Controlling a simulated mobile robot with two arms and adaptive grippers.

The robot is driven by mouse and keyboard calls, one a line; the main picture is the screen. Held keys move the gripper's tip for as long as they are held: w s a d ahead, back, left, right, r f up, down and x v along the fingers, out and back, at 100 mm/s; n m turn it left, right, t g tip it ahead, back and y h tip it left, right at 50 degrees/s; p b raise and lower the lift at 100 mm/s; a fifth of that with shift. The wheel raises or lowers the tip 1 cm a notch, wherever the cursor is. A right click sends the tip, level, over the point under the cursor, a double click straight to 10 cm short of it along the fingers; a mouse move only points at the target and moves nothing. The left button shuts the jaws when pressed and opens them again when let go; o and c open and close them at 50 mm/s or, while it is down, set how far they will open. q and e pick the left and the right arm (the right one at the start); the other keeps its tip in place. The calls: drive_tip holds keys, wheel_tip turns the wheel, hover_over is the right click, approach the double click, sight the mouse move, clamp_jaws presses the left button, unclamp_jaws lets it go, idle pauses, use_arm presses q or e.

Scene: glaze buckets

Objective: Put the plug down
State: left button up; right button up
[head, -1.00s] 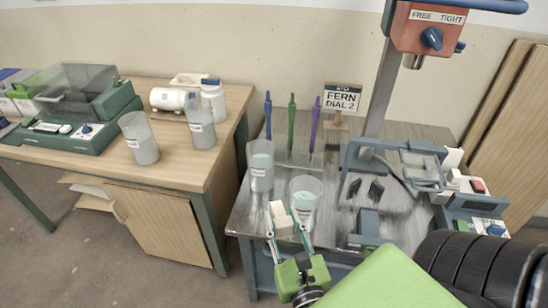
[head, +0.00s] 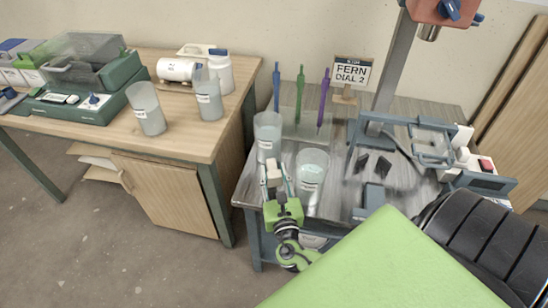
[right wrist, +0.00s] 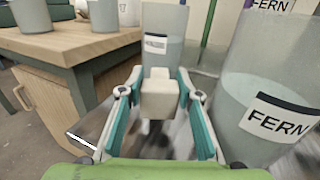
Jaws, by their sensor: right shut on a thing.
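The plug is a small off-white block (head: 274,178); it also shows in the right wrist view (right wrist: 158,97). My right gripper (head: 277,185) is shut on it, with a teal-lined finger on each side in the right wrist view (right wrist: 158,110). It holds the plug near the front left edge of the grey bench (head: 340,205). A translucent bucket (head: 267,138) stands just beyond the plug. Another bucket (head: 311,172), labelled FERN in the right wrist view (right wrist: 262,105), stands to its right. I cannot tell whether the plug touches the bench. My left gripper is out of view.
A sign reading FERN DIAL 2 (head: 351,74) and blue, green and purple upright tools (head: 299,95) stand at the back. A grey clamp-like frame (head: 425,148) is to the right. The wooden table (head: 180,135) at left holds two more buckets, across a gap.

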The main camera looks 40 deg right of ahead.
sight(275, 185)
drive_tip(key=shift+f, duration=1.5)
drive_tip(key=shift+f, duration=0.2)
drive_tip(key=o, duration=1.2)
drive_tip(key=shift+c, duration=0.2)
drive_tip(key=shift+r, duration=0.1)
